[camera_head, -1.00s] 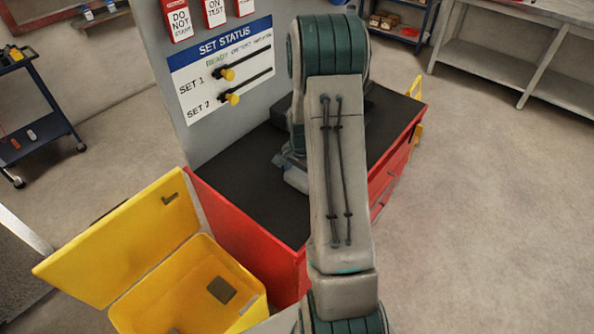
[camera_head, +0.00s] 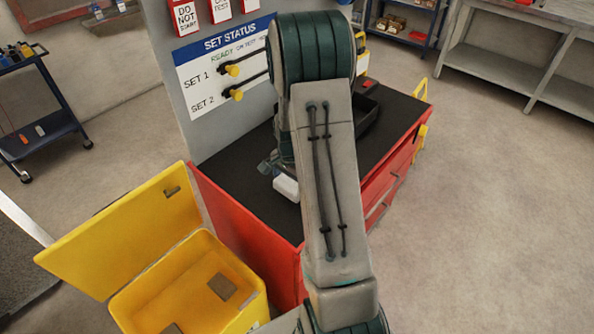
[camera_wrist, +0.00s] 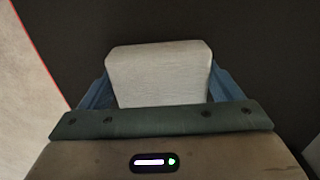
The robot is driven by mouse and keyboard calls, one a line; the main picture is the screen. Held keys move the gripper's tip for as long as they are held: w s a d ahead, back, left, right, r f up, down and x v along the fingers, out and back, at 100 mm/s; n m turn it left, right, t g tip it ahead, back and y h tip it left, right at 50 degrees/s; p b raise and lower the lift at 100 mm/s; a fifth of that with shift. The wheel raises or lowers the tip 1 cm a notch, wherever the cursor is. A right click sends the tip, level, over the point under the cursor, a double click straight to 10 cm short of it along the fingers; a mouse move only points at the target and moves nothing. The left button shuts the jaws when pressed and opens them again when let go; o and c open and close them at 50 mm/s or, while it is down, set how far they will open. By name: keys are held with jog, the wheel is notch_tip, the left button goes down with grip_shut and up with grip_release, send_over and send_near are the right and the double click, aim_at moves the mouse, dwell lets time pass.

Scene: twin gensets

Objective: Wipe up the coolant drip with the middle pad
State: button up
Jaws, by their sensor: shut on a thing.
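My gripper (camera_wrist: 158,88) is shut on a pale whitish pad (camera_wrist: 160,62), with a blue finger at each side of it in the wrist view. The pad also shows in the head view (camera_head: 287,187), low over the black top of the red cabinet (camera_head: 225,150), near its front left part. I cannot tell whether the pad touches the top. In the head view my arm hides part of the cabinet top. I see no coolant drip in either view, and I cannot tell which pad this is.
A black tray (camera_head: 367,119) sits on the cabinet top behind my arm. An open yellow bin (camera_head: 235,262) with brownish square pieces inside stands at the cabinet's left front. A grey status board (camera_head: 222,66) rises behind the top. Floor at the right is clear.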

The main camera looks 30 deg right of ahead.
jog(key=shift+s+a+r+p, duration=0.1)
jog(key=shift+a+r+p, duration=0.05)
jog(key=shift+r+p, duration=0.2)
notch_tip(320, 180, up, 2)
jog(key=shift+r+p, duration=0.1)
jog(key=shift+p, duration=0.2)
jog(key=shift+r+p, duration=1.75)
jog(key=shift+r, duration=0.95)
